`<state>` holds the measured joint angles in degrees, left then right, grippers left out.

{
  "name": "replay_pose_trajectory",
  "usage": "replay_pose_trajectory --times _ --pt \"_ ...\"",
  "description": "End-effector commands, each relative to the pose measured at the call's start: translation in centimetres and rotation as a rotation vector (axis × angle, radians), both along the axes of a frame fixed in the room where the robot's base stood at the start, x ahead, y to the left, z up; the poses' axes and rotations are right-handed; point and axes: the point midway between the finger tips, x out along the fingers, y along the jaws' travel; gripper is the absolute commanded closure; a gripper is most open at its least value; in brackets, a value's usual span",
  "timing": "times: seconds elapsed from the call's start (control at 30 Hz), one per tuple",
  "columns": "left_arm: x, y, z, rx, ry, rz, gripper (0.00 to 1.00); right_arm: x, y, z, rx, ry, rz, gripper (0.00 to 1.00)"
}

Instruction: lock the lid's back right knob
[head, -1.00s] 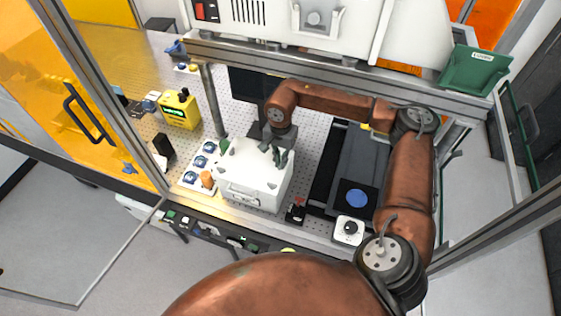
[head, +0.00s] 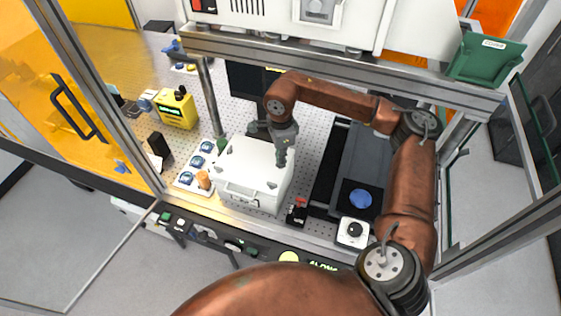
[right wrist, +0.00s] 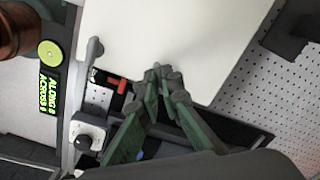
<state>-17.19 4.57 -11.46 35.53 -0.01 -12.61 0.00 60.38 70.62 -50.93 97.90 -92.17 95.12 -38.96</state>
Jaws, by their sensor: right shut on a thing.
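The white box lid (head: 250,163) is on a white box with a front handle, on the perforated bench. Small grey knobs sit near its corners, including the front right knob (head: 271,185), which also shows in the right wrist view (right wrist: 95,48). My right gripper (head: 281,163) points down at the lid's back right corner. In the right wrist view its fingertips (right wrist: 164,76) are together at the lid's edge, shut on the back right knob (right wrist: 157,71). The fingers mostly cover that knob, so I cannot tell its turn. My left gripper is not in view.
Left of the box is a white tray (head: 186,184) with blue round parts and an orange-brown cylinder (head: 203,180). A red-topped black switch (head: 297,212), a white dial box (head: 352,232) and a dark stage with a blue disc (head: 360,199) are to the right. A metal beam crosses behind.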

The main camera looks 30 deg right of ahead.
Motion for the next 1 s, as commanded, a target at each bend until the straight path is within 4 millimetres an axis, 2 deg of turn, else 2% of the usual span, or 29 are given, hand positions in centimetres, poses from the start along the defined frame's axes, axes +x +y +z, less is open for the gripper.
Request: replay_pose_trajectory --times 0.5,1.0 --pt "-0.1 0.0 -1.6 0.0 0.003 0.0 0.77 0.1 -0.1 0.0 -0.001 -0.002 -0.443 1.0" --pt "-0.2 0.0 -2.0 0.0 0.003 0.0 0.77 0.1 -0.1 0.1 -0.002 -0.001 -0.617 1.0"
